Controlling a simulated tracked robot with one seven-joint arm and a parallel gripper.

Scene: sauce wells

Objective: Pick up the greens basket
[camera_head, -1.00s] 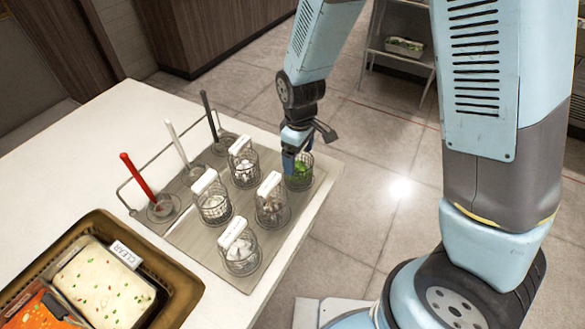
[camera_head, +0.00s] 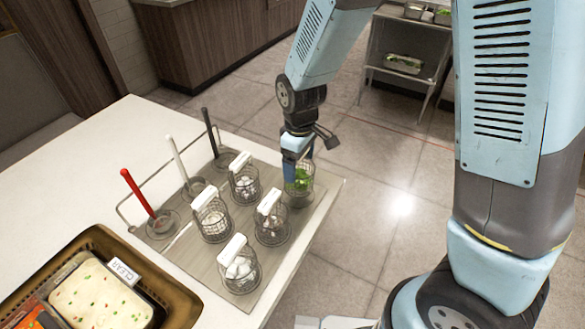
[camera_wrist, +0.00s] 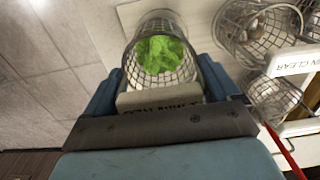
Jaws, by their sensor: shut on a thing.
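The greens basket (camera_head: 303,186) is a wire mesh basket with bright green leaves inside, at the far right corner of the grey tray (camera_head: 290,247). My gripper (camera_head: 297,160) is shut on its white handle, at the basket's near side in the wrist view (camera_wrist: 160,98). The wrist view looks down into the basket (camera_wrist: 160,55) with the greens in it. In the head view the basket seems raised slightly out of its well, with a dark round opening showing below it. The fingers partly hide the handle.
Several other wire baskets with white handles stand close by, such as one with white contents (camera_head: 240,264) and one beside it (camera_head: 271,220). Red (camera_head: 140,192), white and black ladle handles rise at the left. A brown bin (camera_head: 180,282) is at lower left. Open floor lies right of the counter.

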